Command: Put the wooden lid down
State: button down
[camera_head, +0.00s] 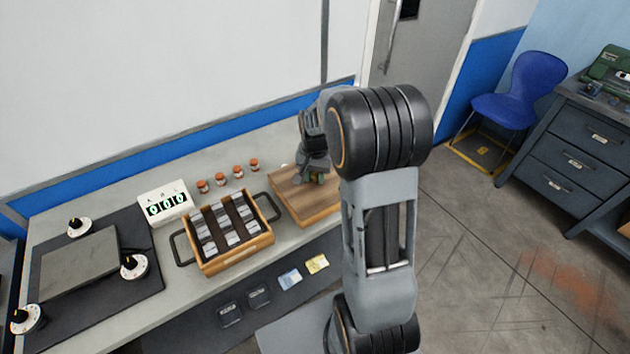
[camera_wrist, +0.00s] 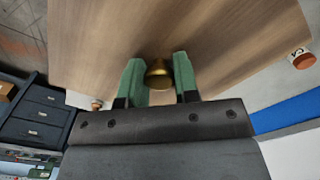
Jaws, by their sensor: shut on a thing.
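The wooden lid (camera_head: 297,199) is a flat brown board at the right end of the bench, right of the open wooden box (camera_head: 236,250). It also fills much of the wrist view (camera_wrist: 210,45), with a brass knob (camera_wrist: 158,73) on it. My gripper (camera_wrist: 158,78) has its green fingers on either side of the knob and is shut on it. In the head view my gripper (camera_head: 318,178) is over the lid. My arm hides the lid's right part. Whether the lid rests on the bench or hangs just above it I cannot tell.
The box has handles and holds several grey-and-white pieces in rows. Several small orange-capped jars (camera_head: 220,179) stand behind it. A display (camera_head: 165,204) reading zeros and a dark mat (camera_head: 140,290) with a slab and knobs are at left.

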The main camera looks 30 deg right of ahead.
aim_at(315, 180)
jog(key=shift+f+p, duration=0.35)
jog(key=shift+f, duration=1.25)
jog(key=shift+f, duration=0.15)
jog(key=shift+f+b, duration=0.4)
jog(key=shift+b, duration=0.05)
jog(key=shift+f, duration=0.1)
jog(key=c, duration=0.9)
grip_release()
jog(key=shift+o, duration=0.2)
